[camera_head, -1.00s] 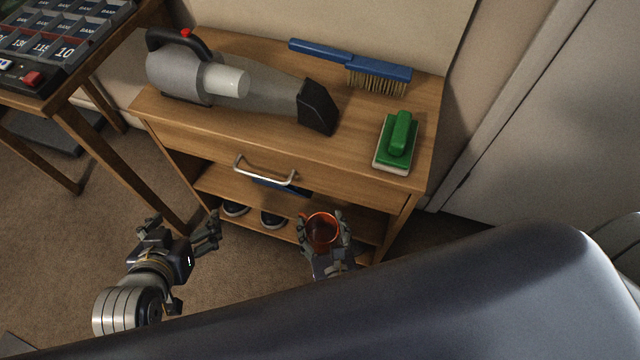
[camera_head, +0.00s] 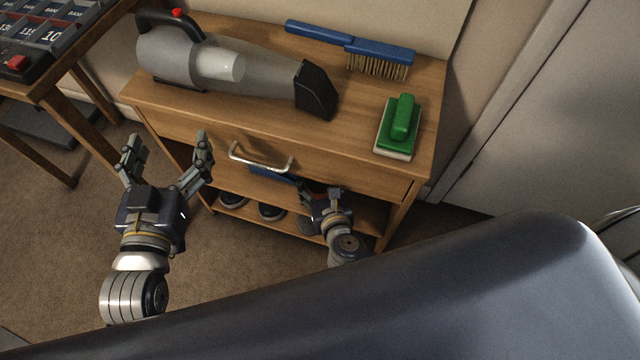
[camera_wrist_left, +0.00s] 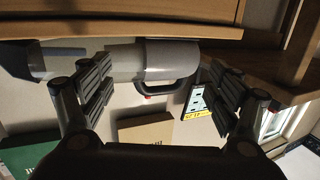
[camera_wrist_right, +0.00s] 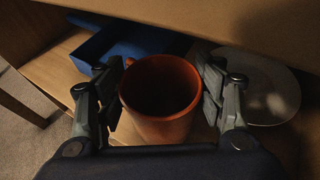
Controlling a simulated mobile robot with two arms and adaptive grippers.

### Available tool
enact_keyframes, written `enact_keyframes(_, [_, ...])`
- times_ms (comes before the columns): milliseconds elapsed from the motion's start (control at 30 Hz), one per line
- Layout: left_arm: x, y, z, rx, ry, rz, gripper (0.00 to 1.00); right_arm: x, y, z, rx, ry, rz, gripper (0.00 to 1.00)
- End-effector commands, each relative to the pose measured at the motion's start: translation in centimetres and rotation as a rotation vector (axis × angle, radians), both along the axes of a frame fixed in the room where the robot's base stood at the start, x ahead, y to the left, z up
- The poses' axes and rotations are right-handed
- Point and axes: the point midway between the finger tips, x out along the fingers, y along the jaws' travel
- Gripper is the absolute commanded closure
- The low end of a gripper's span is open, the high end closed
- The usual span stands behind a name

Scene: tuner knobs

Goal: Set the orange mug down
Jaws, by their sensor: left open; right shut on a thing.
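The orange mug (camera_wrist_right: 160,95) is upright between the fingers of my right gripper (camera_wrist_right: 160,80), which is shut on it in the right wrist view. The mug is over or on the wooden shelf (camera_wrist_right: 55,65) under the cabinet's drawer; I cannot tell if its base touches. In the head view my right gripper (camera_head: 322,196) reaches in below the drawer, and the mug is hidden there. My left gripper (camera_head: 166,150) is open and empty, in front of the cabinet's left side.
The drawer front (camera_head: 205,144) overhangs the shelf. The cabinet top holds a handheld vacuum (camera_head: 220,65), a blue brush (camera_head: 375,50) and a green scrubber (camera_head: 401,125).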

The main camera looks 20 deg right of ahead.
Motion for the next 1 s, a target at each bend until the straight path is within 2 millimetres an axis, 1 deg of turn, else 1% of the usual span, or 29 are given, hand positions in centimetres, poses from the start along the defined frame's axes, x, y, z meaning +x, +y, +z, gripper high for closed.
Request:
enact_keyframes(100, [0.2, -0.4, 2.1, -0.029, -0.114, -0.007, 0.17, 0.0, 0.0, -0.8, 0.002, -0.001, 0.000, 0.87])
enact_keyframes(200, [0.2, -0.6, 3.6, -0.049, -0.188, -0.012, 0.17, 0.0, 0.0, -1.2, 0.002, -0.001, 0.000, 0.87])
enact_keyframes(300, [0.1, -0.7, 4.7, -0.061, -0.235, -0.015, 0.17, 0.0, 0.0, -1.4, 0.001, -0.002, 0.001, 0.87])
enact_keyframes(433, [0.0, -0.7, 5.2, -0.067, -0.257, -0.016, 0.17, 0.0, 0.0, -1.4, 0.001, -0.002, 0.001, 0.87])
enact_keyframes(667, [0.0, -0.7, 5.2, -0.066, -0.258, -0.016, 0.17, 0.0, 0.0, -1.4, 0.001, -0.002, 0.001, 0.87])
enact_keyframes(833, [-0.1, -0.7, 5.6, -0.072, -0.279, -0.016, 0.17, 0.0, 0.0, -1.6, 0.000, -0.002, 0.000, 0.87])
enact_keyframes(867, [-0.1, -0.7, 5.6, -0.073, -0.281, -0.016, 0.17, 0.0, 0.0, -1.7, 0.000, 0.000, 0.000, 0.30])
enact_keyframes(900, [-0.1, -0.7, 5.6, -0.073, -0.281, -0.016, 0.17, 0.0, 0.0, -1.7, 0.000, 0.000, 0.000, 0.21])
enact_keyframes(933, [-0.1, -0.7, 5.6, -0.073, -0.281, -0.016, 0.17, 0.0, 0.0, -1.7, 0.000, 0.000, 0.000, 0.17])
enact_keyframes(1000, [-0.1, -0.7, 5.6, -0.073, -0.280, -0.016, 0.17, 0.0, 0.0, -1.7, 0.000, 0.000, 0.000, 0.17])
